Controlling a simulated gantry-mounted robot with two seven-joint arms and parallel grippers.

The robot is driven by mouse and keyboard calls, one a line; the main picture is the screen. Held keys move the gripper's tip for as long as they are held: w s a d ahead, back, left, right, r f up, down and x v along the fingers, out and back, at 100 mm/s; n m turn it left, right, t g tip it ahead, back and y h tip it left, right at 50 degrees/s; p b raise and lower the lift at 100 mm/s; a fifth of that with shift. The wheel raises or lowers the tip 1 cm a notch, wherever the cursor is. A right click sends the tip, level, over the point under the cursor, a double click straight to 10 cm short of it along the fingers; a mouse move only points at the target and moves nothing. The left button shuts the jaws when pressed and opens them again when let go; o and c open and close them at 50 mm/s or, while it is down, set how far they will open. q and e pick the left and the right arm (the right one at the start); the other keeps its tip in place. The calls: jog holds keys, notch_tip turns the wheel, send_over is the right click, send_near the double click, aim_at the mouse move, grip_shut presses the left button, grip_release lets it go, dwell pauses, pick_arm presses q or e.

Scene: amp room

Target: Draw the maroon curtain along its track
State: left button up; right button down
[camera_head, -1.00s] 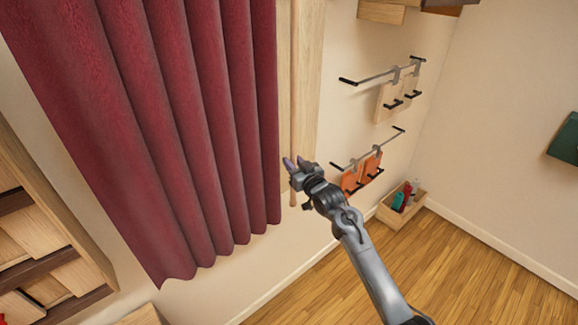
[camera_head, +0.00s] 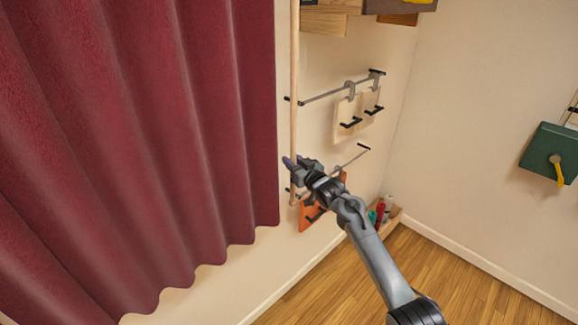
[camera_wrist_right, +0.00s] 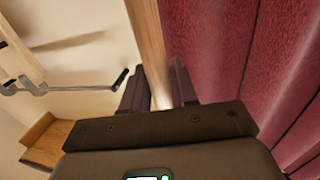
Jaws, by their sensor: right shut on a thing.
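The maroon curtain (camera_head: 140,150) hangs in folds over the left half of the head view. It also shows at the right of the right wrist view (camera_wrist_right: 240,50). A thin wooden rod (camera_head: 294,90) hangs upright along the curtain's right edge. My right gripper (camera_head: 291,165) is shut on the rod near its lower end. In the right wrist view the rod (camera_wrist_right: 148,40) runs between the two fingers. The curtain's track and the top of the rod are out of view. My left gripper is not in view.
Wall rails with hooks carry pale boards (camera_head: 358,115) and an orange board (camera_head: 310,213) to the right of the rod. A wooden box (camera_head: 393,222) with bottles stands on the floor by the wall. A green box (camera_head: 549,153) hangs on the right wall. The wooden floor (camera_head: 430,280) is clear.

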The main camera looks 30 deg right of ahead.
jog(key=shift+d, duration=0.25)
jog(key=shift+d+f, duration=0.1)
jog(key=c, duration=1.3)
grip_release()
jog(key=shift+d, duration=0.1)
jog(key=shift+c, duration=0.2)
jog(key=o, duration=0.3)
jog(key=shift+w, duration=0.1)
